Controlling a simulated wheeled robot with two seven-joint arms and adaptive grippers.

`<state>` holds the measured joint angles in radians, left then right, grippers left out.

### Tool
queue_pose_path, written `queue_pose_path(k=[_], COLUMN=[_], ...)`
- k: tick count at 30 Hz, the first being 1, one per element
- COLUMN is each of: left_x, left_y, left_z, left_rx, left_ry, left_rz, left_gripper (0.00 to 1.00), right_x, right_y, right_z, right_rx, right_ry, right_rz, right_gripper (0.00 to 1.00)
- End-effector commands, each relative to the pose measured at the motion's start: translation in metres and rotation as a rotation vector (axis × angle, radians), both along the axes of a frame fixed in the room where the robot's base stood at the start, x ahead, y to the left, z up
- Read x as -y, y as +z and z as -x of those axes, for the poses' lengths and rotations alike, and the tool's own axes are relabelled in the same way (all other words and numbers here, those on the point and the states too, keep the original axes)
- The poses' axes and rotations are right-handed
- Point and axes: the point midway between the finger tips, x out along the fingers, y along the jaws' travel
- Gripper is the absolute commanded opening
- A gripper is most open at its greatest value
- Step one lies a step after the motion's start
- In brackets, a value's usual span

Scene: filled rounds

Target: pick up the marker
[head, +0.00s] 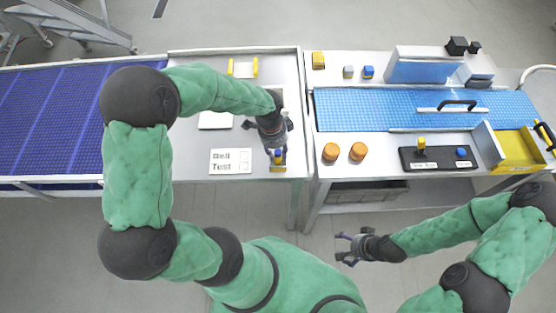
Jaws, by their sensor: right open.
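I cannot clearly make out a marker. My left gripper (277,150) points down at the front right of the left white table, right at a small blue and yellow item (278,168). I cannot tell what this item is, or whether the fingers touch it or are shut on it. A white card (230,168) reading "Bell Test" with two boxes lies just left of this gripper. My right gripper (347,247) is open and empty, in front of the right table and over the floor.
A blue conveyor (50,120) is at the left. The right table holds two orange cylinders (330,152), a blue gridded strip (365,108), a black panel (437,165) with buttons and a yellow bin (520,160). A yellow-ended holder (243,70) stands at the back left.

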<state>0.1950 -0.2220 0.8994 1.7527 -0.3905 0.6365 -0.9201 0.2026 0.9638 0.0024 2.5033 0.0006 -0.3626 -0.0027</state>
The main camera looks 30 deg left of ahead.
Motion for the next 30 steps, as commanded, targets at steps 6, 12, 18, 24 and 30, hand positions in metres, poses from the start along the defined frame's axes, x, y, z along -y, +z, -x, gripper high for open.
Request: queue_pose_path(k=[6,12,18,24,30], left_x=[0.0,0.0,0.0,0.001,0.021], left_y=[0.0,0.001,0.01,0.036,0.066], left_z=[0.0,0.0,-0.001,0.0,0.017], left_rx=[0.0,0.001,0.003,0.004,0.003], left_ry=[0.0,0.0,0.0,-0.001,-0.004], left_rz=[0.0,-0.001,-0.001,-0.001,-0.001], left_gripper=[0.0,0.0,0.0,0.0,0.0], right_x=[0.0,0.0,0.0,0.0,0.0], right_y=[0.0,0.0,0.002,0.006,0.011], right_z=[0.0,0.0,0.0,0.0,0.0], right_rx=[0.0,0.0,0.0,0.0,0.0], right_ry=[0.0,0.0,0.0,0.0,0.0], right_rz=[0.0,0.0,0.0,0.0,0.0], right_gripper=[0.87,0.87,0.87,0.87,0.87])
